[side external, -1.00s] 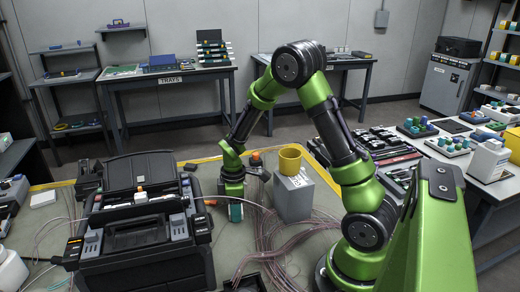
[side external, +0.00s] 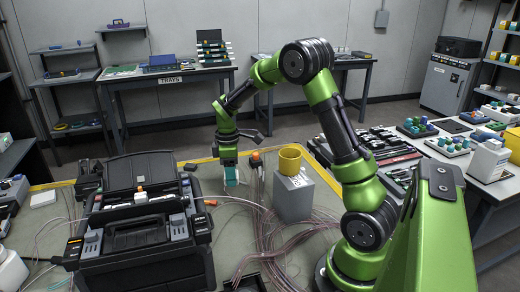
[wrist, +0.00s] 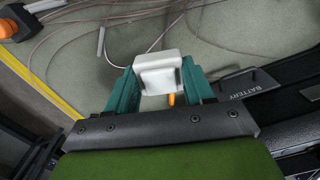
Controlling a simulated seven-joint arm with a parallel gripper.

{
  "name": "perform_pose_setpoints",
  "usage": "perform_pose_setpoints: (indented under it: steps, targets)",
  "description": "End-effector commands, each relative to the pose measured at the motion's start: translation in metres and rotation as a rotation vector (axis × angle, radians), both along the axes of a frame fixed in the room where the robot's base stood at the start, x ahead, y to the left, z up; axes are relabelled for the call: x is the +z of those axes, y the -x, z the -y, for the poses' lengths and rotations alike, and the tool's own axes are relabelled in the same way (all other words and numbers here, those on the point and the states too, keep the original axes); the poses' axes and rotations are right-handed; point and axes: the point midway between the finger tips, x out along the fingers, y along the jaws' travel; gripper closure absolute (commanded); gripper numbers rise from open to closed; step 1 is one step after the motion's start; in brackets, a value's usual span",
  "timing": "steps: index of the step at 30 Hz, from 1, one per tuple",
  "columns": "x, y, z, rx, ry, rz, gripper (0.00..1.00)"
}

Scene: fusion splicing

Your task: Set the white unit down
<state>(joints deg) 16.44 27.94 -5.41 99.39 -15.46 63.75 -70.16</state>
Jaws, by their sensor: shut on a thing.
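The white unit (wrist: 158,72) is a small pale block between the two teal fingers of my gripper (wrist: 158,88) in the wrist view. My gripper is shut on it. An orange piece shows just below the unit, partly hidden by the gripper. In the side external view my gripper (side external: 231,178) points down over the grey-green table, behind the black splicing machine. The white unit is hard to make out there. I cannot tell how high it hangs above the table.
The black splicing machine (side external: 140,225) stands at the left. A grey block (side external: 293,198) with a yellow ring-shaped cup (side external: 290,158) on it is right of my gripper. Loose cables (side external: 285,235) lie across the table. The table's yellow edge (wrist: 52,90) shows in the wrist view.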

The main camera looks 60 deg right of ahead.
Motion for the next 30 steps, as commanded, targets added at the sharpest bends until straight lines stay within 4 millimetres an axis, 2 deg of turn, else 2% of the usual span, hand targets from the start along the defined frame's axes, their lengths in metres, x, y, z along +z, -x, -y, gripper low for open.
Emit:
perform_pose_setpoints:
  steps: [1,6,12,18,19,27,30]
  targets:
    - [-0.003,-0.014,0.015,0.003,0.003,-0.002,0.78]
    - [-0.005,-0.054,0.057,0.053,0.004,0.001,0.78]
    - [0.003,-0.086,0.088,0.138,0.002,0.017,0.78]
    - [0.023,-0.102,0.093,0.225,0.0,0.04,0.78]
    - [0.022,-0.101,0.092,0.234,-0.005,0.036,0.78]
    - [-0.025,-0.099,0.09,0.255,-0.012,0.028,0.78]
    - [-0.036,-0.1,0.09,0.253,-0.012,0.031,0.78]
